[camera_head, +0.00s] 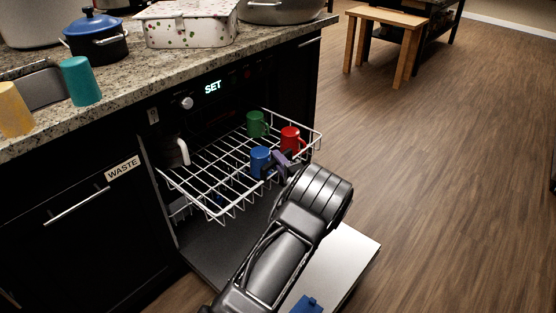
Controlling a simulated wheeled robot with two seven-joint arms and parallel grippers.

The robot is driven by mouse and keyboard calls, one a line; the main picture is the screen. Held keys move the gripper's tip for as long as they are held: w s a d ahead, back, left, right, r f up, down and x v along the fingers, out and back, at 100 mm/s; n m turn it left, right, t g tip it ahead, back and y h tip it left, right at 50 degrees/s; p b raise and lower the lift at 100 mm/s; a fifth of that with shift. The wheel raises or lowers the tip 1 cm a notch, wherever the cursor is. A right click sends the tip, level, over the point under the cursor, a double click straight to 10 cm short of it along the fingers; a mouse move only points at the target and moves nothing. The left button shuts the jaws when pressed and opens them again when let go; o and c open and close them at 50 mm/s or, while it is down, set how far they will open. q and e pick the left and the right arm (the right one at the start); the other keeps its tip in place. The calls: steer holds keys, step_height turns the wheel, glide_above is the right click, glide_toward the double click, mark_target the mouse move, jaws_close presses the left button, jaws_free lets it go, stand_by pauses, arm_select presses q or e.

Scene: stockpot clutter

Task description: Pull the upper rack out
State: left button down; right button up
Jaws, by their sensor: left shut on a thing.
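The upper rack (212,176) is a white wire rack. It stands out of the dishwasher, over the lowered door (345,262). On it are a green mug (257,123), a red mug (291,138), a blue mug (260,161) and a pale mug (182,151) at its left. My left gripper (283,167) is at the rack's front right edge, beside the blue and red mugs, and is shut on the rack. My arm hides part of the front edge and the door. My right gripper is not in view.
The granite counter (125,92) above holds a teal cup (81,81), a yellow cup (14,109), a blue-lidded pot (95,36) and a floral box (190,24). A blue object (306,304) lies low on the door. The wooden floor at right is clear up to a wooden table (388,17).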

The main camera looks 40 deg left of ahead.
arm_select(q)
steer(key=c, duration=1.4)
jaws_free()
steer(key=shift+o, duration=0.2)
steer(key=shift+d, duration=0.1)
steer(key=p+v, duration=0.1)
steer(key=v, duration=0.6)
steer(key=shift+s+d, duration=0.2)
steer(key=shift+d, duration=0.05)
